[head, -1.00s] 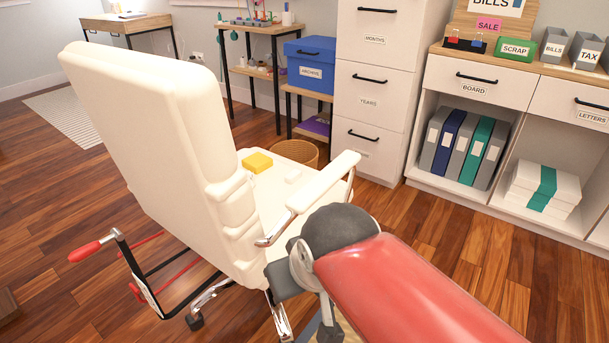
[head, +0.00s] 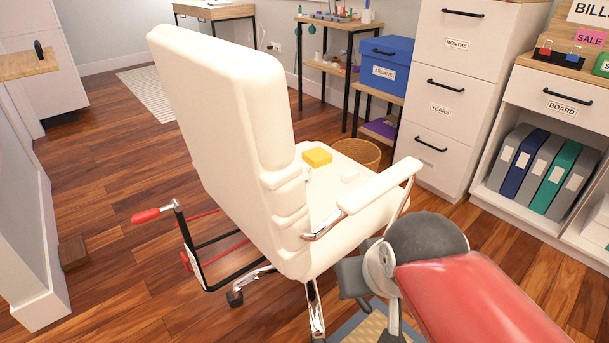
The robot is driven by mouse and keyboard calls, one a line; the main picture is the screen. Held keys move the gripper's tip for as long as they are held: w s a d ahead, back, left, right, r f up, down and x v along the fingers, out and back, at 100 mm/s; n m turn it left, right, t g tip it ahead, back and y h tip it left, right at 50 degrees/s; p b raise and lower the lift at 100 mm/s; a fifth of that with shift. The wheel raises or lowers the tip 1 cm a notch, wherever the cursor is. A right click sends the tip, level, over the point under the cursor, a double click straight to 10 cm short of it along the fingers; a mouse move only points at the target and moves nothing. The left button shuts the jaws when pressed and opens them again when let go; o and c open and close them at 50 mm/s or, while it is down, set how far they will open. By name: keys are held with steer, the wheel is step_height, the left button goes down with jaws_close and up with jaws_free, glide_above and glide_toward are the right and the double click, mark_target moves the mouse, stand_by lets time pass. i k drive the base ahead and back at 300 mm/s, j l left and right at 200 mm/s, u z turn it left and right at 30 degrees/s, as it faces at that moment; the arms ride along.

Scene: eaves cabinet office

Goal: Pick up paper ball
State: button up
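No crumpled paper ball can be made out for certain. Part of the seat is hidden behind the backrest and armrest. My red and dark grey arm reaches in from the lower right, in front of the chair's right side. Its fingers do not show.
A wicker basket (head: 359,153) stands on the floor behind the chair. A red-handled metal frame (head: 190,240) is left of the chair. A white drawer cabinet (head: 450,90), blue archive box (head: 385,65) and binder shelf (head: 535,170) line the right. Wooden floor (head: 115,180) is open at left.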

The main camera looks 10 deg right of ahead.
mark_target(307, 170)
steer(key=i+l+u, duration=0.1)
steer(key=l, duration=0.3)
steer(key=i+l, duration=0.2)
steer(key=l, duration=0.2)
steer(key=i+l+u, duration=0.15)
steer(key=l, duration=0.25)
steer(key=i+l+u, duration=0.1)
steer(key=l, duration=0.3)
steer(key=i+l, duration=0.1)
steer(key=l, duration=0.3)
steer(key=i+l+u, duration=0.15)
steer(key=l, duration=0.25)
steer(key=i+j, duration=0.3)
steer(key=i, duration=0.05)
